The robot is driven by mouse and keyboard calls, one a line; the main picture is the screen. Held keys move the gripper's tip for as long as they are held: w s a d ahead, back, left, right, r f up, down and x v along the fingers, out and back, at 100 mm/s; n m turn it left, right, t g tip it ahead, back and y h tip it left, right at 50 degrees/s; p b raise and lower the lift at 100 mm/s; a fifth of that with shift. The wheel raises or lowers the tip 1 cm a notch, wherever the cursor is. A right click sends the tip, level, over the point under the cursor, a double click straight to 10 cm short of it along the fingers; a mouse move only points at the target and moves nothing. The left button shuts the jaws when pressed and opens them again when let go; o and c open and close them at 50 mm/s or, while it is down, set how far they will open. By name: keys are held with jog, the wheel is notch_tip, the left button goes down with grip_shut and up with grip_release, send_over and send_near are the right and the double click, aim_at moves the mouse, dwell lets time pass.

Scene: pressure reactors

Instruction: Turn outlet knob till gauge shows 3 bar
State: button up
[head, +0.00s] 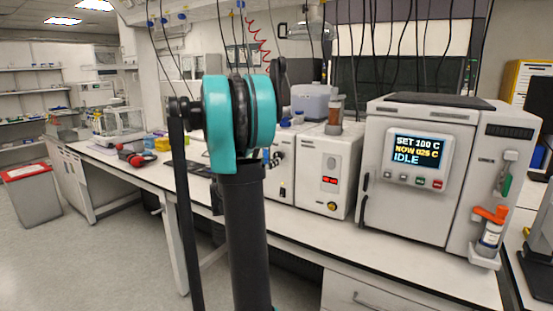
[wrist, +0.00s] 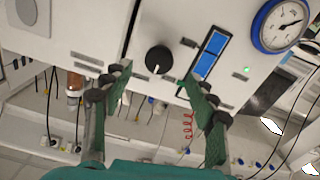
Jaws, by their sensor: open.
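In the wrist view, a round black knob (wrist: 158,59) with a white mark on its lower edge sits on a pale panel. I cannot tell from its label which knob it is. A round gauge (wrist: 283,22) with a blue rim and white face is at the upper right; its dark needle shows, but its numbers are too small to read. My gripper (wrist: 156,83) is open, its green fingers spread to either side just below the knob in the picture. No contact with the knob shows. In the head view I see neither knob, gauge nor gripper.
In the wrist view, a blue strip (wrist: 210,56) and a green light (wrist: 246,69) lie right of the knob. In the head view, a white oven-like unit (head: 421,194) reading IDLE stands on the bench beside a smaller white device (head: 326,165). My arm hides part of the bench.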

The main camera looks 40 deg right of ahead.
aim_at(279, 156)
jog(key=x, duration=0.7)
jog(key=shift+s, duration=0.1)
jog(key=shift+c, duration=0.4)
jog(key=c, duration=1.1)
